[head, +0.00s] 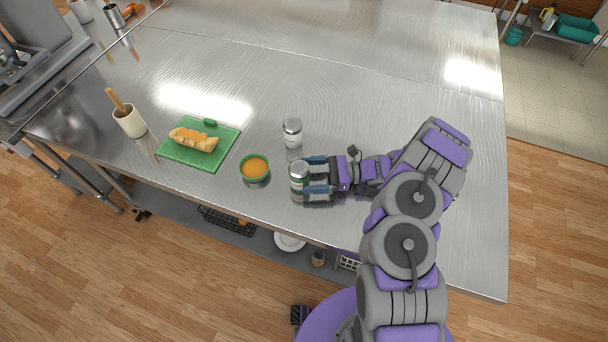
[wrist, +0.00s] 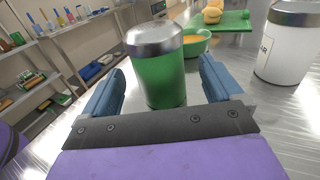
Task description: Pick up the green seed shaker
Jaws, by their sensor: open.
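The green seed shaker (wrist: 163,80) has a green body and a silver metal lid and stands upright on the steel table. In the head view the shaker (head: 298,172) shows mostly its lid. My gripper (head: 312,174) is low over the table, with its two blue fingers pointing left at the shaker. In the wrist view my gripper (wrist: 162,92) is open, with one finger on each side of the shaker. Gaps show between the fingers and the green body. The lower edge of the shaker is partly hidden by the gripper's dark bar.
A white shaker (head: 292,134) stands just behind the green one. A green bowl of orange sauce (head: 255,168) is close on the left. A green board (head: 226,142) with bread (head: 194,139) and a white utensil crock (head: 129,121) are further left. The steel table (head: 390,85) is clear behind.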

